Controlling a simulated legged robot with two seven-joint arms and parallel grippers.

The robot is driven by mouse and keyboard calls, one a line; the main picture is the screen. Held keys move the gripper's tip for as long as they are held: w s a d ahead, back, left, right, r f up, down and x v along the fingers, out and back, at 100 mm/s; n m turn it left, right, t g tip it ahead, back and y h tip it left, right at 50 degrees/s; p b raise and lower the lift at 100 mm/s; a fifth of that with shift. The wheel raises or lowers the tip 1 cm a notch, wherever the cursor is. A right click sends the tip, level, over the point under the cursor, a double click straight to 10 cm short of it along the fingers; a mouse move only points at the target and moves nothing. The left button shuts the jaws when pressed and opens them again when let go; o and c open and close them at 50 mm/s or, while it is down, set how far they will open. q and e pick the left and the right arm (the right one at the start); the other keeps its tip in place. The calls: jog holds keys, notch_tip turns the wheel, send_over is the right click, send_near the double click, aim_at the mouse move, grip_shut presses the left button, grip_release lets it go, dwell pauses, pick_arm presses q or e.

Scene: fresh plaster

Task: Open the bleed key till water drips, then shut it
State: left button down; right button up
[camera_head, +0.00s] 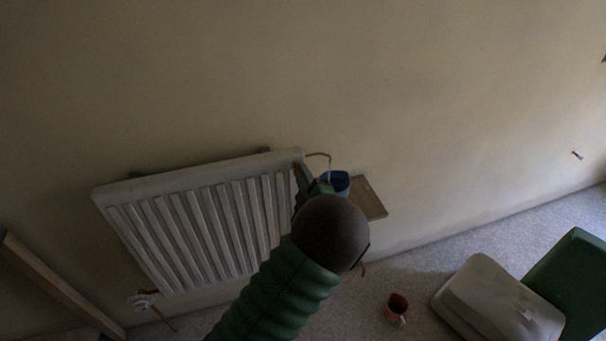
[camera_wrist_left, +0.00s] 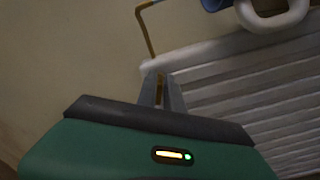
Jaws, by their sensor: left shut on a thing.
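The white radiator (camera_head: 190,205) hangs on the plastered wall, and its ribbed front fills the right of the left wrist view (camera_wrist_left: 270,95). My left gripper (camera_head: 300,178) is at the radiator's top right corner. In the left wrist view its two grey fingers (camera_wrist_left: 161,92) are close together, shut on a thin brass-coloured piece (camera_wrist_left: 160,88), which looks like the bleed key. Most of it is hidden by the fingers. A bent copper pipe (camera_wrist_left: 146,30) rises beside the corner; it also shows in the head view (camera_head: 319,154). I cannot make out any water. My right gripper is out of view.
A blue container (camera_head: 340,182) stands by a wooden board (camera_head: 370,198) right of the radiator. A red mug (camera_head: 397,307) is on the carpet. A pale cushion-like block (camera_head: 495,305) and a green one (camera_head: 575,285) lie at lower right. A wooden beam (camera_head: 50,280) leans at left.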

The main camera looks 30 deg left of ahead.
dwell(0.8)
pick_arm(q)
jog(key=c, duration=1.6)
grip_release()
jog(key=shift+s+a, duration=0.1)
jog(key=shift+o, duration=0.2)
jog(key=shift+f, duration=0.15)
